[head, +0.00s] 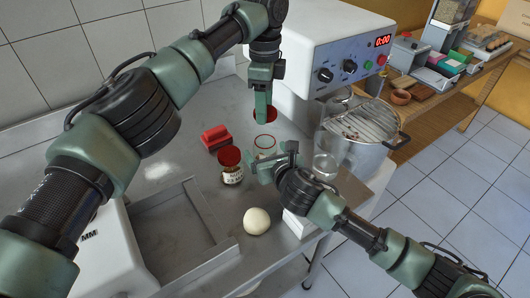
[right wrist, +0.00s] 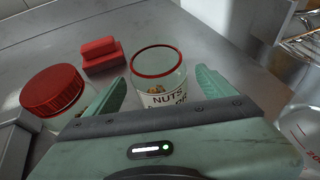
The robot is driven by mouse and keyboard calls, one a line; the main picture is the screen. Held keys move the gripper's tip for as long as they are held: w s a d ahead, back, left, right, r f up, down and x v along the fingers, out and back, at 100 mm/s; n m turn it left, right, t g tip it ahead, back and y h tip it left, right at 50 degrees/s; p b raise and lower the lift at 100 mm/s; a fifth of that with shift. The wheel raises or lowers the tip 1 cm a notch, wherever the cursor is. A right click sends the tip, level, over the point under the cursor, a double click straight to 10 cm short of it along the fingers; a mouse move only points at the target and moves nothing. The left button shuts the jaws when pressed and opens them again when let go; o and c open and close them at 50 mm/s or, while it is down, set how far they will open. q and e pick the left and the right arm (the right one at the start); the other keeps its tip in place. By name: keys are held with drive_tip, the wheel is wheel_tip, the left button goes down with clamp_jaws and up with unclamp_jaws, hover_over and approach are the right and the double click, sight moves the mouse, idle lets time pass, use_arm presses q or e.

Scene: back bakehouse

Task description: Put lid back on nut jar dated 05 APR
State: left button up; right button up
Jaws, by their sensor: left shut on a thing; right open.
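An open glass jar (right wrist: 158,82) with a red rim and a label reading NUTS stands on the steel counter, with a few nuts low inside. The date line below is partly hidden by my gripper. In the head view this open jar (head: 265,142) is just beyond my right gripper (head: 272,158). My right gripper (right wrist: 160,95) is open, its fingers on either side of the jar. My left gripper (head: 263,106) is shut on a red lid (head: 269,115), behind and above the open jar. A second jar (head: 232,174) with a red lid on stands to the left, its label unreadable.
A red block (head: 215,137) lies left of the open jar. A pale dough ball (head: 256,221) sits in front. A clear measuring jug (head: 326,163) and a steel pot (head: 372,154) stand to the right. A white machine (head: 325,38) with dials stands behind.

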drive_tip(key=shift+x, duration=1.25)
drive_tip(key=shift+c, duration=0.4)
clamp_jaws()
use_arm(q)
drive_tip(key=shift+f, duration=2.5)
